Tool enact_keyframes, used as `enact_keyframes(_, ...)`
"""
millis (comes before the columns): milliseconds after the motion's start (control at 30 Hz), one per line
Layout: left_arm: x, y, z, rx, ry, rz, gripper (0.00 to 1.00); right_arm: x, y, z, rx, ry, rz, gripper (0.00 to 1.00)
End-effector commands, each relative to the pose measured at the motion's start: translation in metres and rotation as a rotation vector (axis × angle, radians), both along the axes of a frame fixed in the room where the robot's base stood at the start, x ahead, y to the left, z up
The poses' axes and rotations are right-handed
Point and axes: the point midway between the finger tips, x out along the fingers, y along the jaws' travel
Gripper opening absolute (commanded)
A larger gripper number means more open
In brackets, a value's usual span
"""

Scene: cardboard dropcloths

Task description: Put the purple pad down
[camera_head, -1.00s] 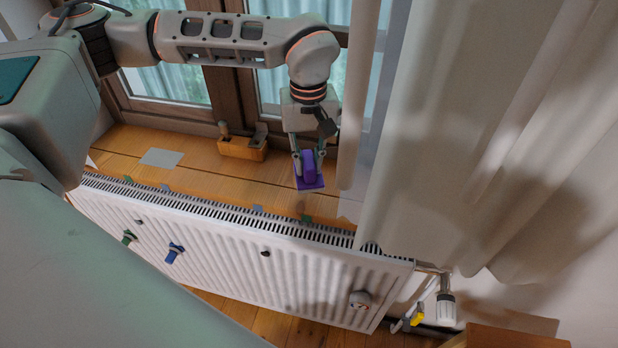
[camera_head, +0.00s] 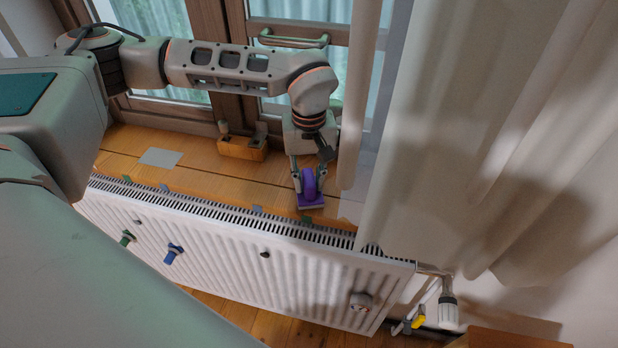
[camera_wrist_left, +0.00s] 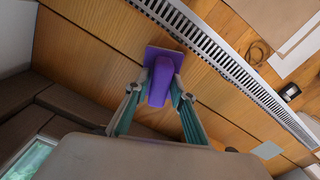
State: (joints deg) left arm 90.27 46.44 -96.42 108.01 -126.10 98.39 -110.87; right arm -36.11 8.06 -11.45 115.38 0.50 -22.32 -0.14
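The purple pad (camera_head: 311,203) has a flat base and a raised grip, and is at the front part of the wooden windowsill (camera_head: 200,177). My left gripper (camera_head: 309,183) points down with a finger on each side of the pad's raised grip and is shut on it. In the left wrist view the pad (camera_wrist_left: 162,70) also shows between the fingers, with its flat base beyond them, over the wood near the radiator's grille. I cannot tell whether the base touches the sill. My right gripper is in neither view.
A white radiator (camera_head: 230,248) runs along the sill's front. A curtain (camera_head: 450,130) hangs close to the right of the gripper. A wooden block-like object (camera_head: 242,148) and a grey sheet (camera_head: 161,158) are on the sill. Bare sill lies left of the pad.

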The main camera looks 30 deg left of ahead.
Motion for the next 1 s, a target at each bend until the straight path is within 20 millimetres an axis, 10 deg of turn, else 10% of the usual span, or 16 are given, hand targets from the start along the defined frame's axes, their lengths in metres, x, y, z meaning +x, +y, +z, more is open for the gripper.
enact_keyframes(467, 0.001, 0.000, 0.008, -0.001, -0.003, 0.000, 0.34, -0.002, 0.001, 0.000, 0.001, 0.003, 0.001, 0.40)
enact_keyframes(1000, 0.001, 0.000, 0.107, -0.001, -0.004, 0.001, 0.34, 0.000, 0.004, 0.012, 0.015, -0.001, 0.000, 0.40)
